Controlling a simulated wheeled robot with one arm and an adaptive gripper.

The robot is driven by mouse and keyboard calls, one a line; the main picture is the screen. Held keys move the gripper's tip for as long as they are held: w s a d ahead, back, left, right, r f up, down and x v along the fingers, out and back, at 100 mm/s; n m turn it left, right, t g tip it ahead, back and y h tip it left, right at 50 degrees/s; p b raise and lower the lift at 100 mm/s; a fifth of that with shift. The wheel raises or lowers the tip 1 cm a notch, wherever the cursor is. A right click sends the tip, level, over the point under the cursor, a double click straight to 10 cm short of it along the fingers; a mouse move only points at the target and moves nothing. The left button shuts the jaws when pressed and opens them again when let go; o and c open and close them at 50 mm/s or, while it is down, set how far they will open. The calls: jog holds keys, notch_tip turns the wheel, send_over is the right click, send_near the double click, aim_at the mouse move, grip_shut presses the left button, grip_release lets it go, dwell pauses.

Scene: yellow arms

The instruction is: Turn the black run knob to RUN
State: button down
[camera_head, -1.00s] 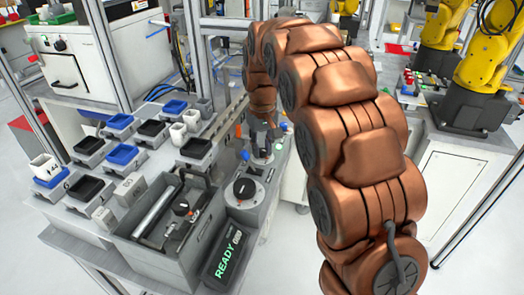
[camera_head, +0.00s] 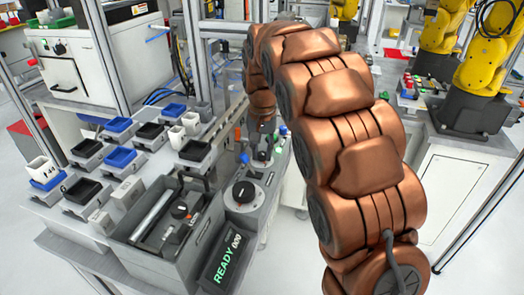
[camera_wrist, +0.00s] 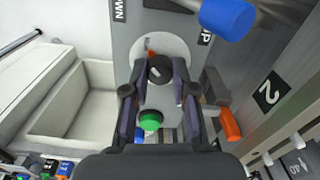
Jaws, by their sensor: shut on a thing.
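My gripper (camera_wrist: 160,88) has its two dark fingers on either side of a black knob (camera_wrist: 160,68) and is shut on it. The knob sits on a pale round plate with a red mark behind it, between labels reading UP and DOWN. In the head view my gripper (camera_head: 262,150) is at the far end of the grey control panel, and the held knob is hidden there. Another black knob (camera_head: 243,191) sits on a pale dial nearer the camera, apart from my gripper. A display (camera_head: 222,258) at the panel's near end reads READY 000.
A blue handle (camera_wrist: 228,18) and an orange handle (camera_wrist: 230,124) stand close to my fingers, with a green button (camera_wrist: 150,121) between the fingers, below the knob. A grey tool bin (camera_head: 140,258) and several small trays stand left of the panel.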

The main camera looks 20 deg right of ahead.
aim_at(262, 152)
dwell(0.3)
jog(key=c, duration=0.9)
grip_release()
jog(key=shift+c, duration=0.2)
notch_tip(262, 152, up, 12)
